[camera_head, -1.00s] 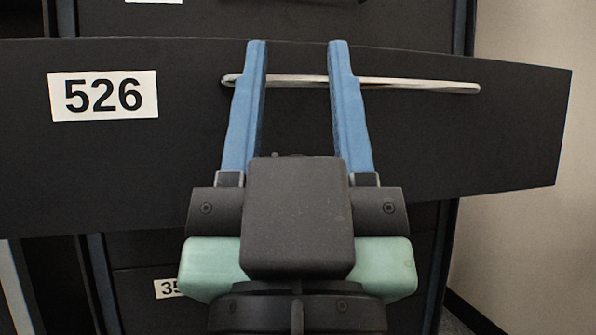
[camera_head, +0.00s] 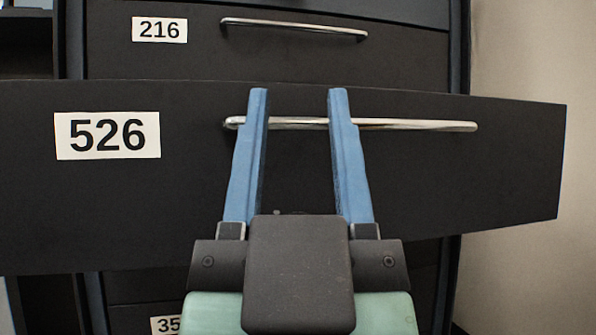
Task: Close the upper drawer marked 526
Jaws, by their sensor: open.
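The black drawer marked 526 (camera_head: 400,180) stands pulled out in front of the cabinet, its front spanning most of the view. Its white label 526 (camera_head: 107,135) is at the left and its silver bar handle (camera_head: 410,125) runs across the upper middle and right. My gripper (camera_head: 298,95) is open, with its two blue fingers pointing up the view in front of the drawer front and overlapping the left half of the handle. I cannot tell whether the fingertips touch the drawer.
A drawer marked 216 (camera_head: 270,50) with its own silver handle sits above and behind, flush in the cabinet. A partly hidden label (camera_head: 165,325) shows on a drawer below. A pale wall (camera_head: 530,60) is at the right.

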